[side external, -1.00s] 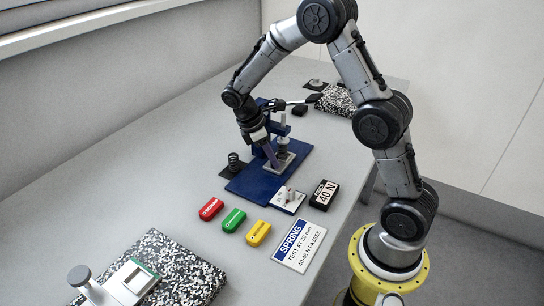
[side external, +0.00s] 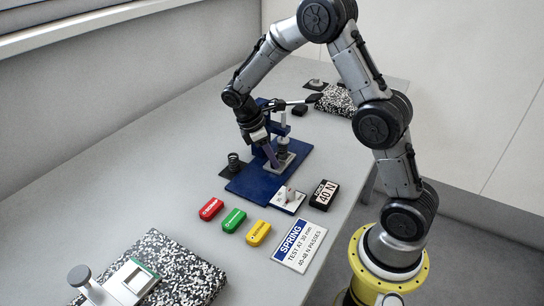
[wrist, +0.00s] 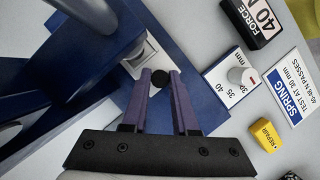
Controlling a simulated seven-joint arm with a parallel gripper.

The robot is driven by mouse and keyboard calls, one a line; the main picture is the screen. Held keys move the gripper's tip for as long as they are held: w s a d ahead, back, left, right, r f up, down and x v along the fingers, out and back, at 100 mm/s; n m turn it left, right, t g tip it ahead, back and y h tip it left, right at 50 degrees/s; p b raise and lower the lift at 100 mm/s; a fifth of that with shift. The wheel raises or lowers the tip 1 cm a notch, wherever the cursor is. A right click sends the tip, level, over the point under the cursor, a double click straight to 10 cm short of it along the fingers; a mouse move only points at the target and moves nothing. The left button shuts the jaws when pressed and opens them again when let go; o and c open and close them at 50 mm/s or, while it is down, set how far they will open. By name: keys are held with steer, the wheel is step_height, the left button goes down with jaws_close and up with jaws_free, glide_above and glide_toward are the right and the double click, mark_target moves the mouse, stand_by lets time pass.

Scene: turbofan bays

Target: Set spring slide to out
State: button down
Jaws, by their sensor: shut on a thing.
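The blue press stand (side external: 255,187) is on the bench, with a silver slide plate (side external: 287,159) at its base. My gripper (side external: 272,163) reaches down at the slide in the side view. The knob is at the near end of the light metal slide (wrist: 139,62). A coil spring (side external: 282,147) stands at the press, partly hidden by my fingers in the side view.
Another dark spring (side external: 233,161) stands left of the press. A white dial card (side external: 289,199), FORCE display (side external: 325,194), SPRING sign (side external: 300,246) and red (side external: 210,209), green (side external: 233,220) and yellow (side external: 258,232) tags lie in front. The press lever (side external: 298,102) extends behind.

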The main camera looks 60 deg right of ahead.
steer(key=shift+r, duration=0.1)
steer(key=a, duration=1)
steer(key=shift+w+a, duration=0.1)
steer(key=shift+a, duration=0.2)
steer(key=c, duration=0.7)
jaws_free()
steer(key=v, duration=1.3)
steer(key=shift+a+r, duration=0.1)
steer(key=shift+r, duration=0.3)
